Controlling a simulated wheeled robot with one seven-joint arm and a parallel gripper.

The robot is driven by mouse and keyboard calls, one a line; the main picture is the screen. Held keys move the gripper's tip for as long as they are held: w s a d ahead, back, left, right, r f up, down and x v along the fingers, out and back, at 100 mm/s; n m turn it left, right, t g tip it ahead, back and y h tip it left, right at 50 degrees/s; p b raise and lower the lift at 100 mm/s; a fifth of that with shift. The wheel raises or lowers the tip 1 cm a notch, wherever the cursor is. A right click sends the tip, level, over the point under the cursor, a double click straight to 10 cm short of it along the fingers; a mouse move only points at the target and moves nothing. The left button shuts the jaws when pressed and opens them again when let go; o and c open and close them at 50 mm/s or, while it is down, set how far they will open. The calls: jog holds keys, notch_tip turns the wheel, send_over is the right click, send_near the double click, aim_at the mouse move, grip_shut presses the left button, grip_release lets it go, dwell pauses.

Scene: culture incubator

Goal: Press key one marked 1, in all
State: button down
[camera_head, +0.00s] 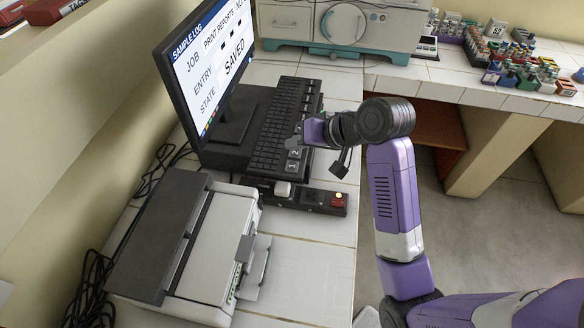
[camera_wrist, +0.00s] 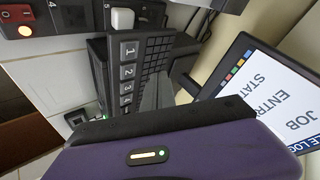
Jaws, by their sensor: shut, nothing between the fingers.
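The black keyboard (camera_head: 270,138) lies in front of the monitor, with a column of large grey numbered keys along its right side. Key one, marked 1 (camera_head: 292,167), is at the near end of that column. It also shows in the wrist view (camera_wrist: 128,49), at the top of the column above keys 2, 3 and 4. My gripper (camera_head: 297,141) is shut and empty over the keyboard, near key 2 and farther back than key 1. In the wrist view its grey fingers (camera_wrist: 157,92) point to the keyboard beside the numbered keys. I cannot tell whether the fingertips touch it.
The monitor (camera_head: 208,65) reads "SAMPLE LOG", "PRINT REPORTS" and "SAVED". A black panel with a red button (camera_head: 338,200) lies in front of the keyboard. A printer (camera_head: 185,250) stands at the near left. Vial racks (camera_head: 510,60) stand at the back right.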

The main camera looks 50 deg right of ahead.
jog(key=b, duration=0.3)
send_over(295, 168)
notch_tip(295, 168, down, 4)
jog(key=shift+f, duration=0.6)
jog(key=shift+f, duration=0.15)
dwell(1.3)
jog(key=shift+f, duration=0.25)
jog(key=shift+f, duration=0.4)
dwell(0.6)
jog(key=shift+r, duration=0.1)
jog(key=shift+r+p, duration=0.75)
jog(key=shift+p, duration=0.2)
